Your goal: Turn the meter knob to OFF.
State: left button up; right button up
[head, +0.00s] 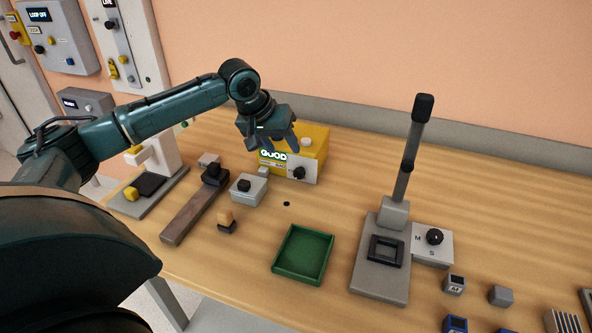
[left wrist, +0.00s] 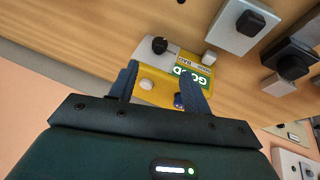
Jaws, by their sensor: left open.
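The meter (head: 318,147) is a yellow box at the back of the table with a lit green display reading GOOD. Its black knob (head: 299,173) sits on a pale grey panel at the front right. My left gripper (head: 275,142) is open and empty, above and behind the knob, overlapping the meter's left part in the head view. In the left wrist view the meter (left wrist: 158,94) lies between and beyond the two fingers (left wrist: 160,82). The knob (left wrist: 159,45) shows clear past the fingertips. One finger hides part of the display. I cannot read the knob's marks. My right gripper is not in view.
A grey box with a black knob (head: 247,189) stands left of the meter. A green tray (head: 303,254) lies in front. A lever press (head: 380,268) with a tall handle stands to the right. Wood between the meter and press is clear.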

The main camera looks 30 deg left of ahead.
aim_at(297, 170)
pick_arm(q)
jog(key=x, duration=1.1)
jog(key=shift+c, duration=0.3)
jog(key=c, duration=0.9)
